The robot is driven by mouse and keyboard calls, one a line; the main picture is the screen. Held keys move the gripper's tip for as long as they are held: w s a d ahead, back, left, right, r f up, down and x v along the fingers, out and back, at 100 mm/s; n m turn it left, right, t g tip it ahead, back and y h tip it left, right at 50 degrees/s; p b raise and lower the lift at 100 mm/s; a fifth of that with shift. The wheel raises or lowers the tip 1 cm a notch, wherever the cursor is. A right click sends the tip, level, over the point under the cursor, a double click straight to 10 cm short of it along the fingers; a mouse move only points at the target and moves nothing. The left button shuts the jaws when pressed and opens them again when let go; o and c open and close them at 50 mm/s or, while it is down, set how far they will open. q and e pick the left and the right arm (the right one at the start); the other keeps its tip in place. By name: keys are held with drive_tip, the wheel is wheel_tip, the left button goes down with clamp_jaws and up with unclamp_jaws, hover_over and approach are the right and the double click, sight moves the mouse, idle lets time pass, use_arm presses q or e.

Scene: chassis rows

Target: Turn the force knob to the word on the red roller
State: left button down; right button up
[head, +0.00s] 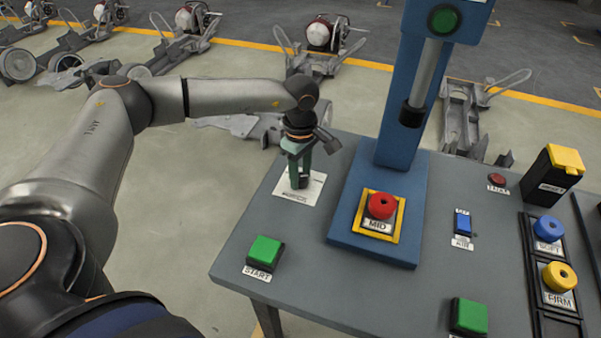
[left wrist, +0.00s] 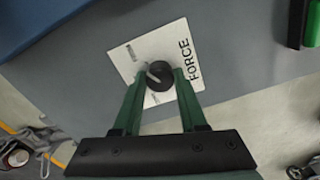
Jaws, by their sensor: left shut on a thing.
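The force knob (left wrist: 160,75) is a round black knob with a pale pointer mark, on a white plate (left wrist: 182,38) lettered FORCE. My left gripper (left wrist: 159,82) is shut on the knob, one green finger on each side. In the head view my left gripper (head: 300,178) reaches down over the same plate (head: 312,192) at the table's left back. Small words on the plate are too blurred to read, so which one the pointer faces cannot be told. The red roller (head: 381,205) sits in a yellow frame on the blue press base; its label reads MID. My right gripper is not in view.
The blue press column (head: 390,130) stands right of the plate. A green START button (head: 265,251) is at the table's front left. Blue (head: 548,229) and yellow (head: 560,276) rollers lie at right, labelled SOFT and FIRM. Chassis rows stand on the floor behind.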

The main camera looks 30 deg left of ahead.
use_arm(q)
drive_tip(key=shift+n, duration=0.4)
drive_tip(key=n, duration=0.5)
drive_tip(key=shift+n+p, duration=0.3)
drive_tip(key=n, duration=0.5)
drive_tip(key=shift+p, duration=0.3)
drive_tip(key=shift+n, duration=0.3)
drive_tip(key=shift+c, duration=2.3)
unclamp_jaws()
wheel_tip(320, 180, up, 13)
drive_tip(key=shift+f, duration=0.15)
